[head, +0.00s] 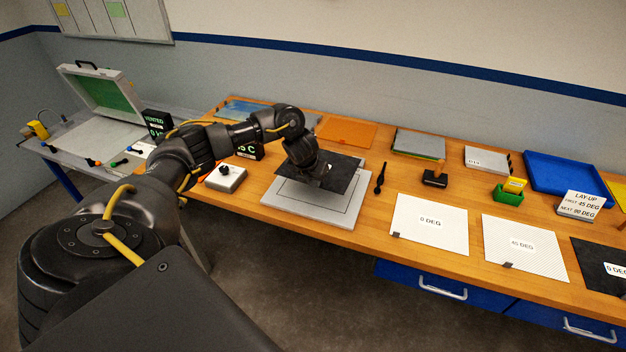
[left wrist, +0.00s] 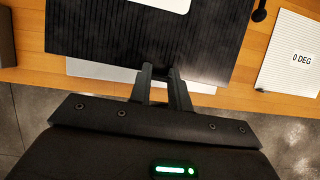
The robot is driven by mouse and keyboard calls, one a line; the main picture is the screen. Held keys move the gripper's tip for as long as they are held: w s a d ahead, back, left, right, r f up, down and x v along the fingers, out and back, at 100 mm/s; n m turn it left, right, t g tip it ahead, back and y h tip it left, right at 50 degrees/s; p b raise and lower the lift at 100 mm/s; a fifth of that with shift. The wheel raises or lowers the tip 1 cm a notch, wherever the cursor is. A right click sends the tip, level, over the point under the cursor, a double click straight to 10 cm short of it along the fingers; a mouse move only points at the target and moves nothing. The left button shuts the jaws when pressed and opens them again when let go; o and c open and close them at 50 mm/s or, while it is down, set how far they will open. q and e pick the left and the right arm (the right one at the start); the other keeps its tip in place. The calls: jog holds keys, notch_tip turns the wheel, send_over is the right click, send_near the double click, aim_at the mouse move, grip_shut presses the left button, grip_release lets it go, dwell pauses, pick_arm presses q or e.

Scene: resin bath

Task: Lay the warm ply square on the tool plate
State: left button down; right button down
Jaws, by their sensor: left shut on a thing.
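The dark ply square (head: 346,172) is held by my left gripper (head: 319,181), whose fingers are shut on its near edge. In the left wrist view the ply (left wrist: 105,32) spreads out beyond the fingers (left wrist: 160,72), with part of a white label at the top edge. The pale grey tool plate (head: 305,208) lies on the bench under the ply, and its near edge also shows in the left wrist view (left wrist: 98,69). The ply covers the plate's far part and reaches past it. I cannot tell whether they touch. My right gripper is not in view.
White sheets marked 0 DEG (head: 430,226) and 45 DEG (head: 524,251) lie to the right, beside a dark ply (head: 594,268). A black-handled tool (head: 380,178) lies close right of the plate. A white box with a black knob (head: 226,178) stands left.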

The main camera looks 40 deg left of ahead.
aim_at(314, 205)
pick_arm(q)
jog(key=shift+f+b, duration=2.1)
jog(key=shift+f, duration=0.35)
jog(key=shift+f, duration=0.15)
jog(key=shift+f+b, duration=2)
jog(key=shift+f, duration=0.3)
